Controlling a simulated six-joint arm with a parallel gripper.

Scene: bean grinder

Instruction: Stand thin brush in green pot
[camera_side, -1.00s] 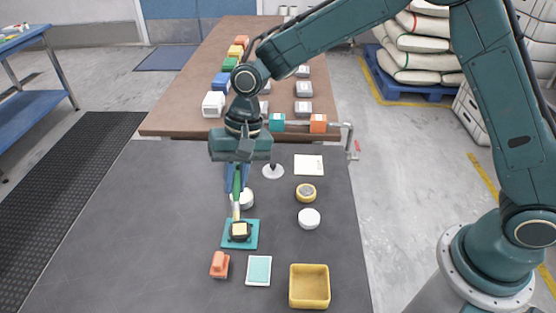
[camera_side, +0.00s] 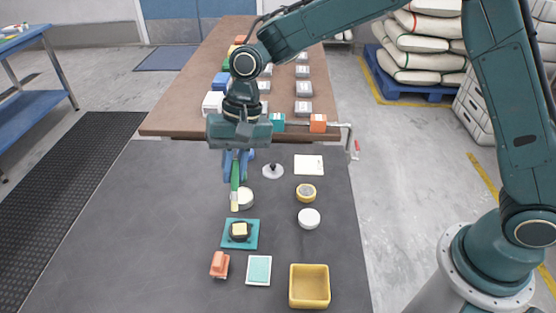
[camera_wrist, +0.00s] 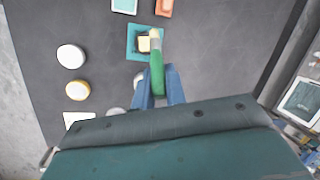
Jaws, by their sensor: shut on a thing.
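My gripper (camera_side: 235,176) is shut on the thin brush (camera_side: 235,187), which has a green handle and a pale tip. The brush hangs tip down, close to upright, above the dark table. In the wrist view, the brush (camera_wrist: 157,72) sticks out between the blue fingers (camera_wrist: 158,78). A small dark dish or pot (camera_side: 232,237) with a yellow block in it stands on a teal square (camera_side: 254,244), nearer the camera than the brush tip. I cannot tell whether this is the green pot; no other pot that is clearly green shows.
A white round piece (camera_side: 246,200) is just behind the brush. A yellow-rimmed round (camera_side: 306,192), a white disc (camera_side: 309,218) and a tamper-like piece (camera_side: 273,171) lie to the right. An orange block (camera_side: 219,264), a pale tile (camera_side: 259,270) and a yellow tray (camera_side: 310,287) lie in front. The table's left is clear.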

